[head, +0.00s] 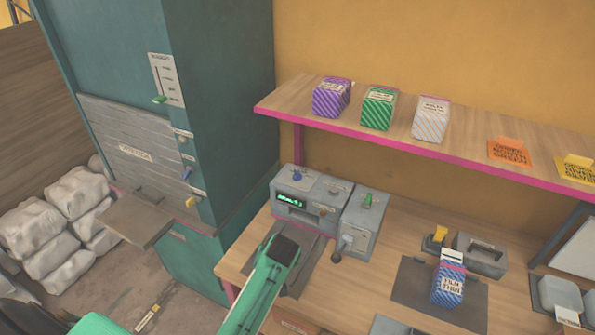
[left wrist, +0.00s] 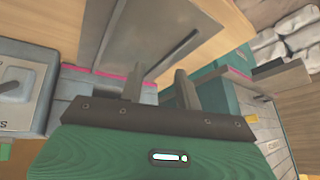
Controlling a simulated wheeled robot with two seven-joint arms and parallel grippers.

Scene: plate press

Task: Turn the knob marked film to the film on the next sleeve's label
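A grey control box (head: 310,208) with a lit green display stands on the bench. A blue knob (head: 297,175) and a smaller pale knob sit on its top. A second grey box (head: 361,225) beside it has a green knob (head: 367,199). The knob markings are too small to read. A blue striped sleeve (head: 449,290) stands on a dark mat; the lower line of its label appears to read THIN. My left gripper (left wrist: 158,85) has its two fingers apart with nothing between them. In the head view its dark end (head: 286,246) is in front of the control box, apart from the knobs.
Purple (head: 332,98), green (head: 378,108) and white striped (head: 430,119) sleeves stand on the shelf (head: 465,155), with orange and yellow cards at right. A teal cabinet (head: 236,130) with sliders is at left.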

